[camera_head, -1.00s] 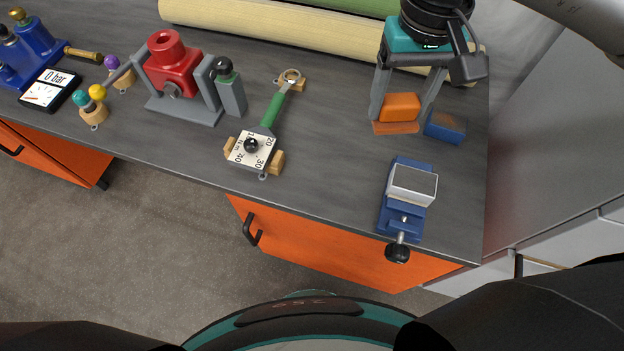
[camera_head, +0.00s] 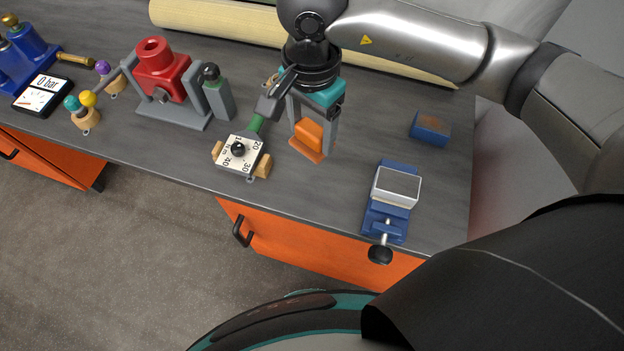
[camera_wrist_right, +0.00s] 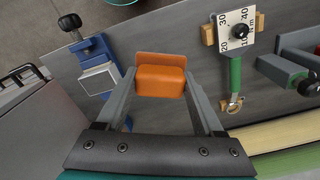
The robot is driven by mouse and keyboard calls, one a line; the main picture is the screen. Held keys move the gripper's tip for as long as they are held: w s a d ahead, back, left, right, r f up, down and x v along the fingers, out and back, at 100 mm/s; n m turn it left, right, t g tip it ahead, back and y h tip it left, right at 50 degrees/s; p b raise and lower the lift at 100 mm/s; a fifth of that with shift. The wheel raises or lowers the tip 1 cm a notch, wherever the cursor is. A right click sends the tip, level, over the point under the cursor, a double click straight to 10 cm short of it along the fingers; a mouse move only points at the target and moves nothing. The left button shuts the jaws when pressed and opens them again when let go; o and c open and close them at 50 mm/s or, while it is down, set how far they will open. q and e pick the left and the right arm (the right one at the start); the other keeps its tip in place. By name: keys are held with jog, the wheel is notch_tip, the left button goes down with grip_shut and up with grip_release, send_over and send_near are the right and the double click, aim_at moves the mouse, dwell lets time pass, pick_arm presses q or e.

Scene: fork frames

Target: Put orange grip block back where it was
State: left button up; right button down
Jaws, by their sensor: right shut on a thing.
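The orange grip block (camera_head: 309,135) has a rounded upper part on a flat orange plate. My right gripper (camera_head: 313,141) is shut on it, one grey finger on each side. The block hangs over or just at the dark bench top, right of the torque wrench's scale; any gap below is hard to judge. In the right wrist view the block (camera_wrist_right: 160,82) sits between the fingertips. My left gripper is not in view.
A blue vise (camera_head: 384,218) with a grey-topped block stands at the front right. The torque wrench (camera_head: 243,152) rests on wooden supports just left of the gripper. A red part in a grey stand (camera_head: 163,75) is farther left. Bare bench (camera_head: 365,125) lies between gripper and blue block.

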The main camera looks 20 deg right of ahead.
aim_at(312, 148)
notch_tip(312, 148, down, 13)
jog(key=shift+f+b, duration=0.1)
jog(key=shift+b, duration=0.6)
jog(key=shift+f+b, duration=0.3)
jog(key=shift+f, duration=1.6)
jog(key=shift+f, duration=0.1)
jog(key=shift+f, duration=0.15)
grip_release()
jog(key=shift+r, duration=0.5)
notch_tip(312, 148, up, 12)
jog(key=shift+f+p, duration=0.25)
jog(key=shift+p, duration=0.5)
